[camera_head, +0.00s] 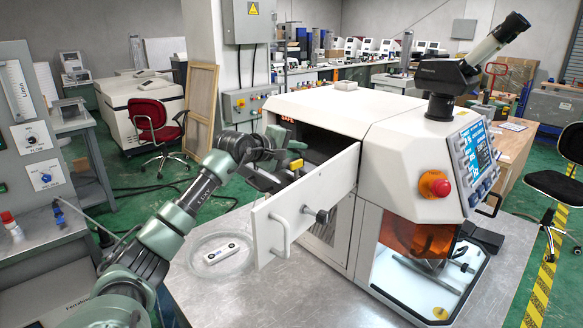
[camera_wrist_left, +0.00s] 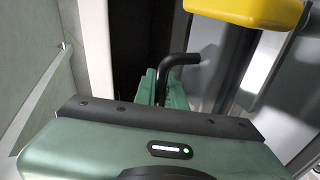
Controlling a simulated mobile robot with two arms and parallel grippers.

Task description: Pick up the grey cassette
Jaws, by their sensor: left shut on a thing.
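My left gripper (camera_head: 270,178) is at the open side of the white machine, behind its swung-out door. In the left wrist view its green fingers (camera_wrist_left: 163,88) are shut around a black bent handle (camera_wrist_left: 180,62). This handle seems to belong to the grey cassette, whose body is mostly hidden by the gripper and door. A yellow block (camera_wrist_left: 245,12) on a dark post shows close to the right of the fingers; it also shows in the head view (camera_head: 296,164). My right gripper is not in view.
The open door (camera_head: 310,205) with its handle stands between the gripper and the front table (camera_head: 250,300). A round clear dish (camera_head: 195,262) with a white piece (camera_head: 222,253) lies left of it. A red button (camera_head: 440,187) is on the machine's front.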

